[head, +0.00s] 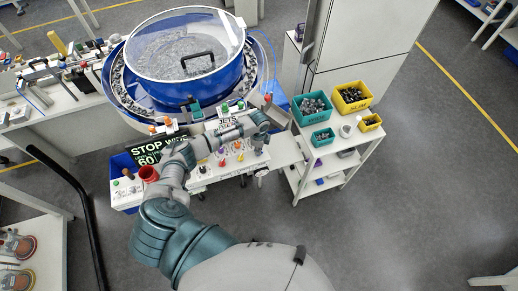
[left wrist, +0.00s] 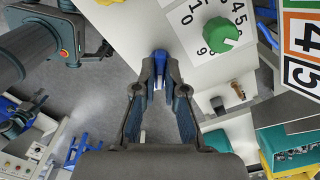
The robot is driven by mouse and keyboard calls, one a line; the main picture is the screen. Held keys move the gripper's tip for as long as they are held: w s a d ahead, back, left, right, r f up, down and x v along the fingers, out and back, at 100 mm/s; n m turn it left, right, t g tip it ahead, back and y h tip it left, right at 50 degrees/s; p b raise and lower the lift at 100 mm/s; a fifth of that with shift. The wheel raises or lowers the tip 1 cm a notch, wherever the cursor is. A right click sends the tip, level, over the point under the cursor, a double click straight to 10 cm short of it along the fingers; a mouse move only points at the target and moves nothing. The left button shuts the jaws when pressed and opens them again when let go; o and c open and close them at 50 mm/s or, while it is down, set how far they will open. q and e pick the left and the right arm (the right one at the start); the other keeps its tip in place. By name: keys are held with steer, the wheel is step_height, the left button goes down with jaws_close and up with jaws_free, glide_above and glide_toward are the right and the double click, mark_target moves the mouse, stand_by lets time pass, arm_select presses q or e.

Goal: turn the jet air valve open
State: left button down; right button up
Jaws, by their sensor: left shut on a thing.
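My left gripper (head: 261,143) reaches over the right end of the white panel table (head: 215,172) in front of the bowl feeder. In the left wrist view, its two fingers (left wrist: 159,82) are closed around a small blue handle (left wrist: 159,57) at the panel's edge, which I take for the jet air valve. The fingers hide much of the handle, so its turn angle cannot be told. My right gripper is not in view.
A green knob (left wrist: 221,34) on a numbered dial sits close to the right of the fingers. The blue bowl feeder (head: 185,75) with a clear lid stands behind. A shelf cart with teal bins (head: 311,107) and yellow bins (head: 352,97) stands right. Open floor lies further right.

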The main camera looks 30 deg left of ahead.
arm_select(q)
steer(key=shift+w+r+m, duration=0.15)
steer(key=shift+m, duration=0.85)
steer(key=shift+a, duration=0.1)
steer(key=c, duration=1.2)
jaws_free()
steer(key=shift+c, duration=0.2)
step_height(320, 180, up, 12)
